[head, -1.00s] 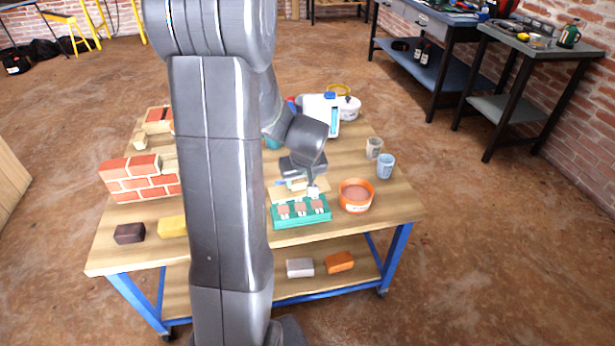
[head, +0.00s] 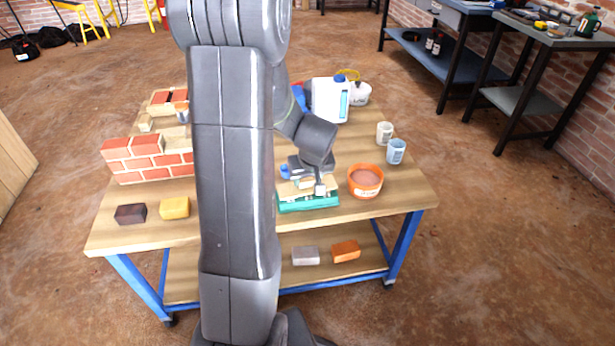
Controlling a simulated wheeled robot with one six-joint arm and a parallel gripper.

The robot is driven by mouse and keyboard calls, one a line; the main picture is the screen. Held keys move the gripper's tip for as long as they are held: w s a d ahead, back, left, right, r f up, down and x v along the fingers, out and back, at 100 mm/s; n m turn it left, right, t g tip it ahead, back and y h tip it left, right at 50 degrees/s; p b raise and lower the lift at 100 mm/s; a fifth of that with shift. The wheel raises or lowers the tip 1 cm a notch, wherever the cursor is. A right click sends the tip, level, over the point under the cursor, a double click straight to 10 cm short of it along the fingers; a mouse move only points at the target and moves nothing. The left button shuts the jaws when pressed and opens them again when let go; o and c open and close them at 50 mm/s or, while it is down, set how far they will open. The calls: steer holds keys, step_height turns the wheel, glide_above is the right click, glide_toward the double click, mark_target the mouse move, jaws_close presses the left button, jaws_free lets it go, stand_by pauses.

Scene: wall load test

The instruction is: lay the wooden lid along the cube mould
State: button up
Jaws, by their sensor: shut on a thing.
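The teal cube mould (head: 309,206) lies near the front edge of the wooden workbench, right of my arm. The pale wooden lid (head: 290,192) is over the mould, roughly lengthwise along it, and hides the cubes in it. My gripper (head: 306,183) points down from above and is shut on the lid at its upper middle part. The view is too small to tell whether the lid touches the mould's top or hovers just above it.
An orange bowl (head: 366,181) of pinkish mix stands close to the mould's right. Two cups (head: 396,151) and a white jug (head: 330,99) stand farther back. A small brick wall (head: 135,160) and yellow block (head: 174,208) are at left. My arm hides the bench's middle.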

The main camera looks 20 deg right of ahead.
steer(key=shift+f+b, duration=0.5)
steer(key=shift+b, duration=0.1)
stand_by(0.4)
steer(key=o, duration=1.1)
steer(key=shift+c, duration=0.2)
steer(key=p+v, duration=0.3)
steer(key=v, duration=1.1)
steer(key=shift+f, duration=0.1)
steer(key=b+x, duration=0.3)
steer(key=x, duration=1)
steer(key=shift+w+f, duration=0.2)
steer(key=shift+f, duration=0.15)
steer(key=shift+r, duration=0.15)
